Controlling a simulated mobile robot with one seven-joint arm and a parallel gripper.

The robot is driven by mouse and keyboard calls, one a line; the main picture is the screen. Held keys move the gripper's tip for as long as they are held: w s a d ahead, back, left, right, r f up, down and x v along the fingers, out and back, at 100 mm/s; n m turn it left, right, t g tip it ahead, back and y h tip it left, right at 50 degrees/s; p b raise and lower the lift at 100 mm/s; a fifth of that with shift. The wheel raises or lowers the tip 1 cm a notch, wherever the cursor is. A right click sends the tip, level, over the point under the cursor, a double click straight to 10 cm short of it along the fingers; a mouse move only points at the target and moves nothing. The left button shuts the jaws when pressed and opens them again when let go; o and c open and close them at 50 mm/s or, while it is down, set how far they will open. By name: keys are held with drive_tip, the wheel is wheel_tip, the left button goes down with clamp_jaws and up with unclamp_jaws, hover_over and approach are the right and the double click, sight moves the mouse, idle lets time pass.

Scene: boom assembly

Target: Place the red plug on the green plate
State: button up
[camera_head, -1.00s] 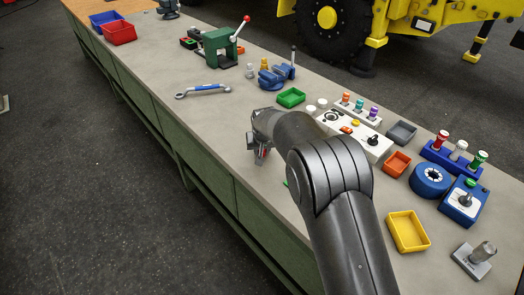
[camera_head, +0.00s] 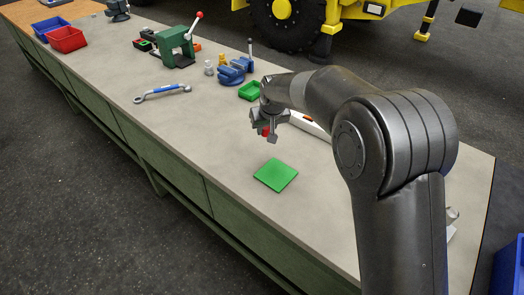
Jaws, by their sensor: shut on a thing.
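The green plate (camera_head: 276,174) lies flat on the grey bench, right of the picture's middle, with nothing on it. My gripper (camera_head: 267,133) is above the bench, a little behind the plate in the picture. It is shut on the red plug (camera_head: 265,131), of which only a small red part shows between the fingers. The rest of the plug is hidden by the fingers. The plug is apart from the plate.
A green tray (camera_head: 249,91), a blue vise (camera_head: 235,72) and a wrench (camera_head: 163,92) lie farther back on the bench (camera_head: 190,135). My arm hides most of a white panel (camera_head: 309,124). The bench left of the plate is clear.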

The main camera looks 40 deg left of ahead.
drive_tip(key=d, duration=1.8)
hover_over(275, 172)
drive_tip(key=d, duration=0.1)
drive_tip(key=f, duration=0.6)
drive_tip(key=shift+s, duration=0.35)
drive_tip(key=shift+d+f, duration=0.1)
drive_tip(key=shift+f, duration=1.9)
drive_tip(key=shift+f, duration=0.1)
drive_tip(key=o, duration=0.9)
drive_tip(key=shift+o, duration=0.2)
drive_tip(key=v, duration=1.2)
drive_tip(key=shift+d, duration=0.1)
